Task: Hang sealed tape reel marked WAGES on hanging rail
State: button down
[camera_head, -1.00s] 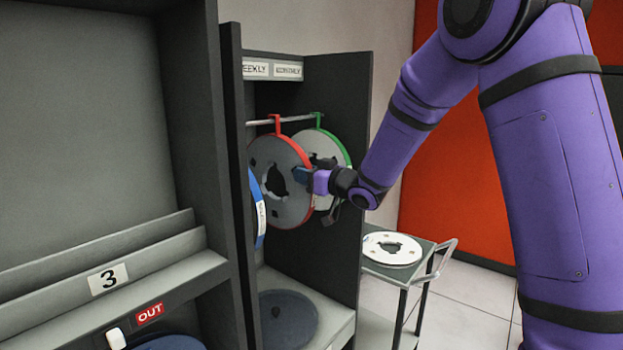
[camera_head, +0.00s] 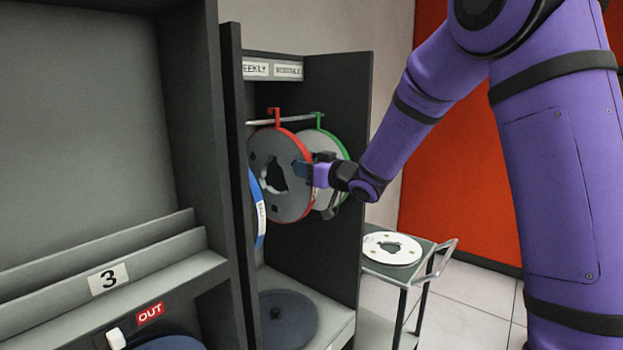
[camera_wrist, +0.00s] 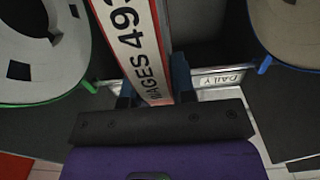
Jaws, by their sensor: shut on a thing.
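I cannot tell whether hook and rail touch.
A green-rimmed reel (camera_head: 336,146) hangs at the right, close behind the red one. A blue-rimmed reel (camera_head: 258,218) is at the left. A dark disc (camera_head: 288,318) lies on the cabinet floor. A trolley (camera_head: 405,274) with a white reel (camera_head: 392,248) stands at the right.

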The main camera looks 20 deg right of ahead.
jog(key=shift+r, duration=0.1)
jog(key=v, duration=2.2)
dwell(1.5)
